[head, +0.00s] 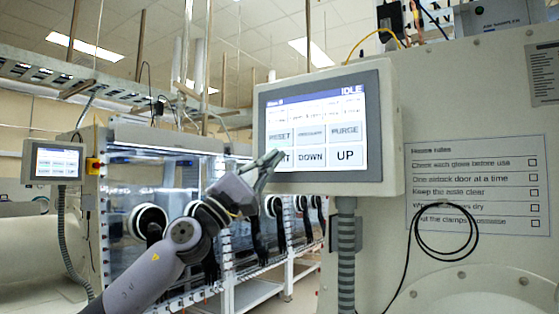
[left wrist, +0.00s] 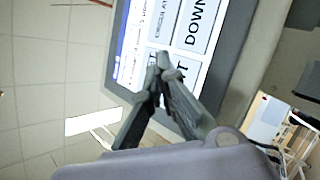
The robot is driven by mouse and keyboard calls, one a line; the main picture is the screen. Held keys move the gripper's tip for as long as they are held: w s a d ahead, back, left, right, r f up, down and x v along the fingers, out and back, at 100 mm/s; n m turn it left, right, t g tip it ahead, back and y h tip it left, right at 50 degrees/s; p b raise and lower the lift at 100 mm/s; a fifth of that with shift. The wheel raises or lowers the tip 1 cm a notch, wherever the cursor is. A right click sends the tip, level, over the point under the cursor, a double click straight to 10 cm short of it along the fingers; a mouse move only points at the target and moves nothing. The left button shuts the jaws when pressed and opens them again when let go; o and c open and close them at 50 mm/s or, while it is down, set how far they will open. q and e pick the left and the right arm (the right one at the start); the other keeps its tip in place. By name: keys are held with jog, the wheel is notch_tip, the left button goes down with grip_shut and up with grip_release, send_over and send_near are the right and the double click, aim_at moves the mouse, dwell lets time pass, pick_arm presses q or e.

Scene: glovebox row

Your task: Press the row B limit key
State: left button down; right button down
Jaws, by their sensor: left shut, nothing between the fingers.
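A grey control panel (head: 322,129) with a lit touchscreen marked IDLE stands in the middle of the head view. Its keys read RESET, a blurred one, PURGE, then a partly hidden key (head: 287,157) ending in T, DOWN (head: 311,155) and UP. The small title at top left is too small to read surely. My left gripper (head: 272,160) is shut and empty, its fingertips over the lower left of the screen, covering part of the T key. In the left wrist view, the shut tips (left wrist: 162,78) overlap that key's label (left wrist: 181,72). I cannot tell whether they touch.
A second, smaller panel (head: 56,162) stands at far left. Behind my left arm is a glass-fronted glovebox row (head: 180,187) with round ports and black gloves. A grey cabinet (head: 480,120) with a rules sheet and a hanging black cable is on the right.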

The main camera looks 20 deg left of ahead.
pick_arm(q)
jog(key=shift+w, duration=0.15)
jog(key=shift+w+d, duration=0.1)
jog(key=shift+w, duration=0.2)
jog(key=shift+w, duration=0.35)
dwell(0.8)
jog(key=shift+s+r, duration=0.1)
jog(key=shift+s, duration=0.75)
